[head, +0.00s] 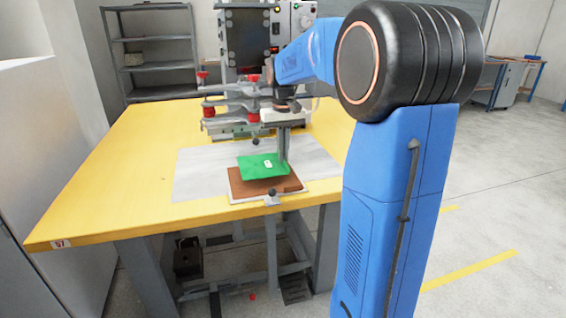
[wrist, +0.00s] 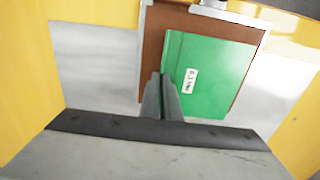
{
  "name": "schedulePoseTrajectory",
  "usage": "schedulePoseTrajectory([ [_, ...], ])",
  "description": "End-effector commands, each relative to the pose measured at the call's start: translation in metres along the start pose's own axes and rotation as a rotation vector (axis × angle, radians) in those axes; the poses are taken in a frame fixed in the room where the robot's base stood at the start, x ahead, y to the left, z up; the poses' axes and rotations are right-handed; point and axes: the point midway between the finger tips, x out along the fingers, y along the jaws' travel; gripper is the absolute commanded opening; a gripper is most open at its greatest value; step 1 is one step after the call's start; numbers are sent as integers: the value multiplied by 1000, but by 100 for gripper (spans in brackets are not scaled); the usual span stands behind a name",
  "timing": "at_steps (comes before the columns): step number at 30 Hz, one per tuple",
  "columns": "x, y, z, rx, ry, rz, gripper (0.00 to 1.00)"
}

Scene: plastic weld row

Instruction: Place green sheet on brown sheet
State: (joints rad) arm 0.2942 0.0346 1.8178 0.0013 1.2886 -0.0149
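The green sheet (head: 260,168) with a small white label lies over much of the brown sheet (head: 265,186) in the head view, set toward its back and slightly turned. In the wrist view the green sheet (wrist: 210,75) covers most of the brown sheet (wrist: 152,45), whose left strip and far edge stay bare. My gripper (head: 283,160) points down at the green sheet's edge. In the wrist view its fingers (wrist: 162,88) are close together with the green sheet's edge between them. I cannot tell whether the green sheet touches the brown one or hovers just above.
The brown sheet lies near the front edge of the yellow table (head: 120,165), by a grey-white plate (head: 200,172). A small clamp (head: 271,197) sits at the front edge. A welding machine (head: 245,50) with red-knobbed fixtures stands behind. The table's left side is clear.

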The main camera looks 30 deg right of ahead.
Motion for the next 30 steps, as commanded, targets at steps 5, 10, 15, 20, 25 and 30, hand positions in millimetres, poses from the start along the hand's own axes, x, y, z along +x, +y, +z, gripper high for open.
schedulePoseTrajectory([
  [5, 14, 0, 1, 0, -3, 0, 0],
  [10, 33, 0, 0, 0, -1, 0, 0],
  [15, 35, 0, 0, 0, 0, 0, 0],
  [20, 36, 0, 0, 0, 0, 0, 0],
  [25, 37, 0, 0, 0, 0, 0, 22],
  [30, 37, 0, 0, 0, 0, 0, 22],
])
